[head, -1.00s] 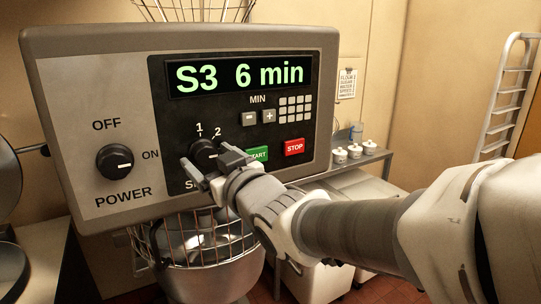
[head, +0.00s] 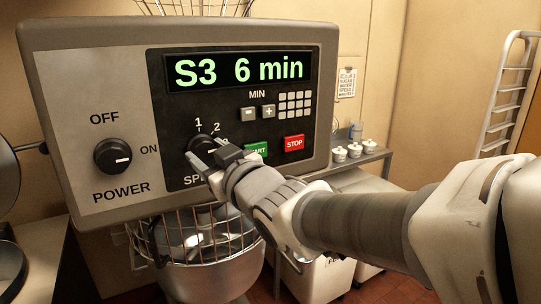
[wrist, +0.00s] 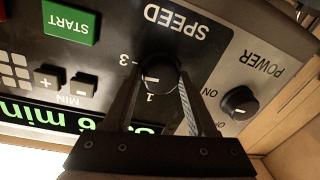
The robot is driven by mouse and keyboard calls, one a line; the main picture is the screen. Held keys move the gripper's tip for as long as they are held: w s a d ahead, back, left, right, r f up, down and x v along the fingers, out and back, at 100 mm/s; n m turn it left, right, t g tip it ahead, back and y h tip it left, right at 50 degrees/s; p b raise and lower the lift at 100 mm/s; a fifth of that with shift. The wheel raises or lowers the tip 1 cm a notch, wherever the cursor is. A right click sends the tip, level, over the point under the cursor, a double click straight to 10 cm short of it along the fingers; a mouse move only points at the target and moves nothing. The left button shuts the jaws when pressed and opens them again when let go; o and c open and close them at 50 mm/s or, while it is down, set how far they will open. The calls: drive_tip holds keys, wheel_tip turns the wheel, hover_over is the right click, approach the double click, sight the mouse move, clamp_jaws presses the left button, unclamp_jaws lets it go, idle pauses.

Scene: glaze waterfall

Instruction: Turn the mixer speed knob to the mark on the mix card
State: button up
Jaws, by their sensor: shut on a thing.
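The speed knob (head: 200,145) is a round black knob on the mixer's dark control panel, partly behind my gripper in the head view. In the wrist view, which sees the panel upside down, the knob (wrist: 160,70) sits between the two fingers of my gripper (wrist: 159,82), shut on its sides. A white pointer line shows on it, roughly between marks 1 and 3; mark 2 is hidden by a finger there. My gripper (head: 212,158) covers part of the dial in the head view. The display (head: 238,72) reads "S3 6 min". A card (head: 347,83) hangs on the back wall, its writing too small to read.
The power knob (head: 120,157) is left of the speed dial. The green START button (head: 257,150) is partly behind my gripper, and the red STOP button (head: 294,142) is to its right. The mixer bowl (head: 200,275) with its wire guard is below.

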drive_tip(key=n+b, duration=0.3)
drive_tip(key=shift+a+f+n+b, duration=0.1)
drive_tip(key=shift+f+n+b, duration=0.05)
drive_tip(key=shift+n+b, duration=0.2)
drive_tip(key=shift+n+h+b, duration=0.3)
drive_tip(key=shift+n+b, duration=0.75)
drive_tip(key=shift+n, duration=0.8)
drive_tip(key=o, duration=1.3)
drive_tip(key=shift+o, duration=0.2)
drive_tip(key=shift+r, duration=0.2)
drive_tip(key=shift+s, duration=0.15)
